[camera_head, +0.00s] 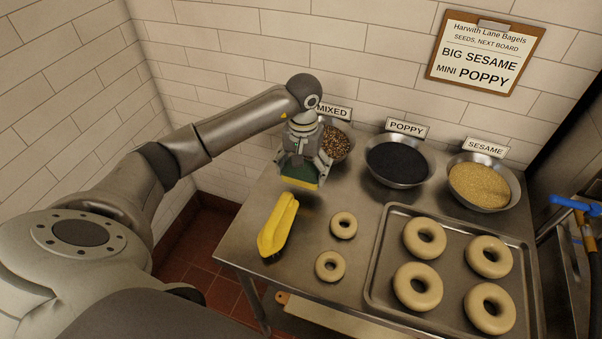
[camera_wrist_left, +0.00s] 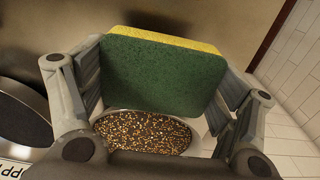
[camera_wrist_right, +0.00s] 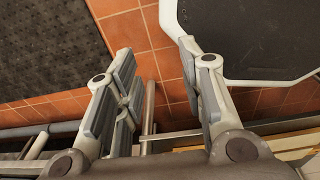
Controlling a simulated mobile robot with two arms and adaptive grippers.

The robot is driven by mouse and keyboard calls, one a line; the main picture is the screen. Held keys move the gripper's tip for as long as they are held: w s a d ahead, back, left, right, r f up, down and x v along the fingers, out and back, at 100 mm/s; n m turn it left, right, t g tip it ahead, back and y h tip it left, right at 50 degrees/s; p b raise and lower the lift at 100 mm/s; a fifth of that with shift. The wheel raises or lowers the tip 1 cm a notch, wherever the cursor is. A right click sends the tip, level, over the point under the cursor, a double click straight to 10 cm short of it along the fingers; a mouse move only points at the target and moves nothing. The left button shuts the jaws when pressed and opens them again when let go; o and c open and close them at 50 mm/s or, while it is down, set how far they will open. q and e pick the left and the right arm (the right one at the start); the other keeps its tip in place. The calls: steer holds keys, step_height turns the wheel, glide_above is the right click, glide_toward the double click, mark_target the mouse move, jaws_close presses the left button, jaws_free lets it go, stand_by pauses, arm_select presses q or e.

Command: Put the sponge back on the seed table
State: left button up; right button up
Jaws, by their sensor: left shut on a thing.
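The sponge (camera_head: 300,183) is green with a yellow layer. My left gripper (camera_head: 304,168) is shut on it, over the back left part of the steel seed table (camera_head: 240,246), in front of the mixed-seed bowl. The left wrist view shows the sponge (camera_wrist_left: 165,70) gripped between the two fingers (camera_wrist_left: 163,95), its green face towards the camera. Whether its lower edge touches the table I cannot tell. My right gripper (camera_wrist_right: 165,90) is open and empty in the right wrist view, over the floor; it is not visible in the head view.
Bowls of mixed seed (camera_head: 338,143), poppy (camera_head: 397,162) and sesame (camera_head: 480,186) line the table's back. A long yellow item (camera_head: 278,226) lies near the left edge. Two small bagels (camera_head: 343,225) (camera_head: 330,266) lie beside a tray (camera_head: 375,275) of large bagels. A sign (camera_head: 485,53) hangs above.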

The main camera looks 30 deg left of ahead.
mark_target(301, 178)
arm_select(q)
steer(key=shift+w+a+f, duration=0.25)
steer(key=shift+a+f, duration=0.05)
steer(key=shift+f, duration=0.15)
step_height(301, 178, down, 3)
steer(key=shift+a+r+p, duration=0.1)
steer(key=shift+a+p, duration=0.05)
steer(key=shift+p, duration=0.85)
steer(key=shift+f, duration=0.3)
steer(key=shift+w+f, duration=0.1)
steer(key=shift+f, duration=0.15)
steer(key=o, duration=0.9)
arm_select(e)
steer(key=shift+a+r, duration=0.2)
steer(key=shift+r, duration=0.65)
arm_select(q)
steer(key=shift+r, duration=0.1)
